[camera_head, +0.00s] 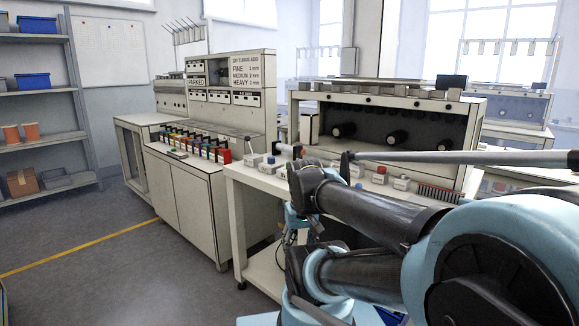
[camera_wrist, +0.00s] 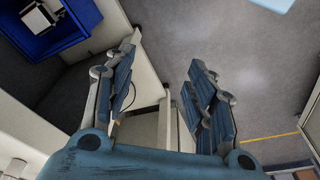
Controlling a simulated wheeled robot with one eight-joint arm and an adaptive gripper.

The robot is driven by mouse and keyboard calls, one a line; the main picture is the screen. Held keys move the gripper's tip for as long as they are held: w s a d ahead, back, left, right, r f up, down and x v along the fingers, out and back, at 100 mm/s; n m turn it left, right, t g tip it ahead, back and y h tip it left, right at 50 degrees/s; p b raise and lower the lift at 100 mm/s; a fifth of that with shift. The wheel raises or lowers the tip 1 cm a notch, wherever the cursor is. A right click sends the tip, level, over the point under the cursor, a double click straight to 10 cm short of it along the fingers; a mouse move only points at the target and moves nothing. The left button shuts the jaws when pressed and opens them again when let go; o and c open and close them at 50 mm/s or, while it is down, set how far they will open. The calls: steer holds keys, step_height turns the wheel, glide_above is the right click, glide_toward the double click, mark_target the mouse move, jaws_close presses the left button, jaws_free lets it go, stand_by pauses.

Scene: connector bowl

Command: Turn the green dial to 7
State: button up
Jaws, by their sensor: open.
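I cannot make out a green dial in either view. In the head view, small pale boxes with coloured tops stand on the middle bench (camera_head: 240,172), among them one with a blue top (camera_head: 270,162) and one with a red top (camera_head: 381,174). My arm hides part of this bench. My gripper (camera_wrist: 162,62) shows in the wrist view with its two blue-padded fingers spread apart and nothing between them. It points down past pale furniture edges toward the grey floor. In the head view I cannot clearly see the gripper.
A row of coloured blocks (camera_head: 205,147) lies on the left cabinet. A shelf unit (camera_head: 40,92) stands at the far left. In the wrist view a blue bin (camera_wrist: 82,14) holds a pale object. The floor (camera_head: 120,280) at the left is clear.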

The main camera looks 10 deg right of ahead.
steer(key=w+r+m, duration=0.3)
steer(key=w+r, duration=0.6)
steer(key=r, duration=0.3)
step_height(320, 180, up, 15)
steer(key=m+g, duration=0.2)
steer(key=m, duration=0.6)
glide_above(290, 166)
steer(key=w, duration=0.2)
steer(key=f, duration=1.6)
steer(key=shift+d+f, duration=0.25)
steer(key=c, duration=1.1)
